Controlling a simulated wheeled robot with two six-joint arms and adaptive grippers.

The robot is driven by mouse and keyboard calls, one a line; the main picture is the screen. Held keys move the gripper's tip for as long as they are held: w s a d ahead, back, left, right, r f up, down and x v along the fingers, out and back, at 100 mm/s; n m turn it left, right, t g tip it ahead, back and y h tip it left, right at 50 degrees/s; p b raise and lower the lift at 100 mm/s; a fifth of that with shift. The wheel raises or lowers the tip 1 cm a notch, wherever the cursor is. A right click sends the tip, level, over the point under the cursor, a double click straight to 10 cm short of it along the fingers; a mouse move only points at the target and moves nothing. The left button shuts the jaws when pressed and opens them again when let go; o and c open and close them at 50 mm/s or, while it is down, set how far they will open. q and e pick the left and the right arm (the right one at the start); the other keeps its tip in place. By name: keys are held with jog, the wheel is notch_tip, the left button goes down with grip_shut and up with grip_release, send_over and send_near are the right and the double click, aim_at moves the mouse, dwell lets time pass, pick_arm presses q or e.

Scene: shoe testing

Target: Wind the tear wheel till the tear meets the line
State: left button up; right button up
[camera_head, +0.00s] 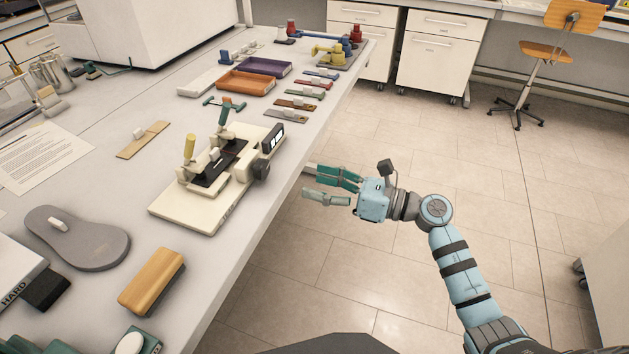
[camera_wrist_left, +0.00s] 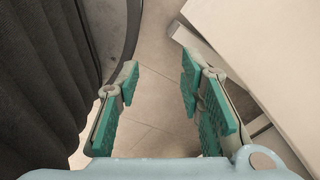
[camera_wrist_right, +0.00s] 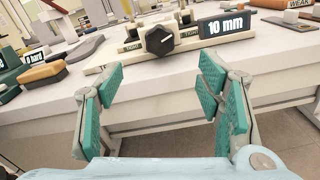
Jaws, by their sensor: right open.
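The tear tester is a cream base (camera_head: 187,207) near the table's front edge, with a dark strip (camera_head: 222,163) between its clamps. Its black wheel (camera_head: 261,172) sticks out on the side towards my right gripper. In the right wrist view the black faceted wheel (camera_wrist_right: 160,40) stands beside a display (camera_wrist_right: 224,25) reading "10 mm". My right gripper (camera_head: 316,182) is open and empty, off the table edge and apart from the wheel. My left gripper (camera_wrist_left: 156,85) is open and empty beside a pale panel. The tear and the line are too small to make out.
The tabletop (camera_head: 255,208) also holds an orange tray (camera_head: 246,84), a purple tray (camera_head: 264,66), a grey sole (camera_head: 78,240) and a wooden block (camera_head: 152,281). Several small sample strips lie behind the tester.

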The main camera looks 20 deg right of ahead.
aim_at(266, 169)
jog(key=w+a+n+b, duration=0.1)
jog(key=w+a, duration=0.1)
jog(key=a, duration=0.1)
jog(key=w+a+n+b, duration=0.1)
jog(key=w+a+n, duration=0.1)
jog(key=a, duration=0.1)
jog(key=w+a+n+b, duration=0.1)
jog(key=w+a, duration=0.2)
jog(key=shift+a+r, duration=0.1)
jog(key=shift+a, duration=0.3)
jog(key=shift+c, duration=0.5)
jog(key=c, duration=1.1)
jog(key=shift+o, duration=0.2)
jog(key=m+p, duration=0.1)
jog(key=p, duration=0.1)
jog(key=m+p, duration=0.1)
jog(key=m, duration=0.1)
jog(key=shift+r+m+p, duration=0.3)
jog(key=shift+p, duration=0.1)
jog(key=shift+d+f+m+p, duration=0.1)
jog(key=shift+m+p, duration=0.2)
jog(key=shift+m, duration=0.3)
jog(key=shift+f, duration=0.25)
